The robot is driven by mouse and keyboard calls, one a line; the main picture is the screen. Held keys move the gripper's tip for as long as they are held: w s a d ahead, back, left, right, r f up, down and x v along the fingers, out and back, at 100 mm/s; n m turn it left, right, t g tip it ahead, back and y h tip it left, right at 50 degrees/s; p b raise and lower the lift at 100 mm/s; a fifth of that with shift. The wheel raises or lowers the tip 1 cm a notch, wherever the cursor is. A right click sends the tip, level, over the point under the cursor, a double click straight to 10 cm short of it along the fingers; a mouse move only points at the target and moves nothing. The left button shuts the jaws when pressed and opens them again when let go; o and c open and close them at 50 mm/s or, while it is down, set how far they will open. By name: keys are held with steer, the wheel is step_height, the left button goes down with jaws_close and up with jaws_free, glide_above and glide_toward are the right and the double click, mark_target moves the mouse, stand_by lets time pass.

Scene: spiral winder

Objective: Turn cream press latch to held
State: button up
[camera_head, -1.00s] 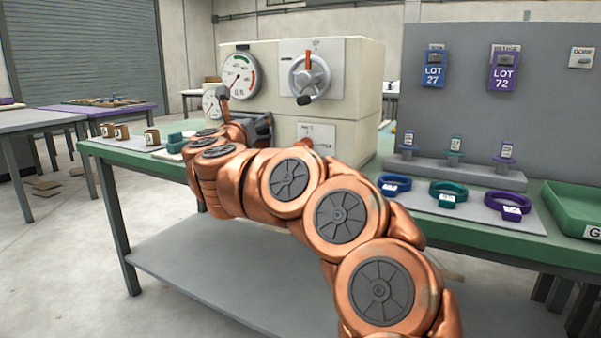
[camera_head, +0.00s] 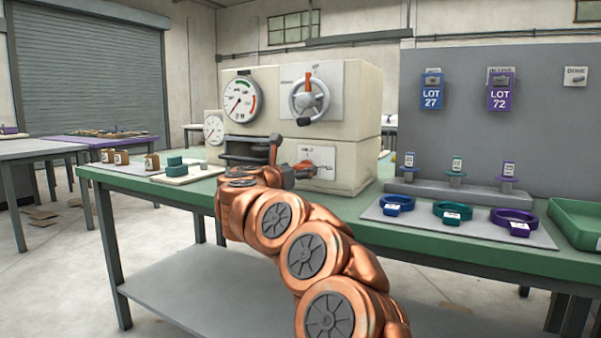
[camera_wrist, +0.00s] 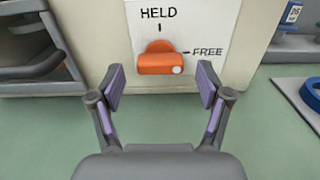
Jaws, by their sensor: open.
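The cream press (camera_head: 353,140) stands on the green bench. Its latch (camera_wrist: 160,64) is an orange lever on a white plate (camera_wrist: 222,20) marked HELD at the top and FREE at the right. The lever lies level, with its white dot at the right end, on the FREE side. The latch also shows in the head view (camera_head: 304,166), partly behind my gripper. My gripper (camera_wrist: 162,84) is open and empty, with its purple-padded fingers apart below and either side of the latch. In the head view my gripper (camera_head: 288,163) is in front of the latch plate.
A handwheel (camera_head: 310,99) and gauge (camera_head: 240,100) sit above on the press. A dark open slot (camera_wrist: 30,68) is left of the latch. Blue, teal and purple rings lie on a grey mat (camera_head: 470,224) at right. Small jars (camera_head: 122,158) stand at left.

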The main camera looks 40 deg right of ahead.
steer(key=shift+x, duration=0.9)
steer(key=shift+c, duration=0.2)
steer(key=c, duration=1.1)
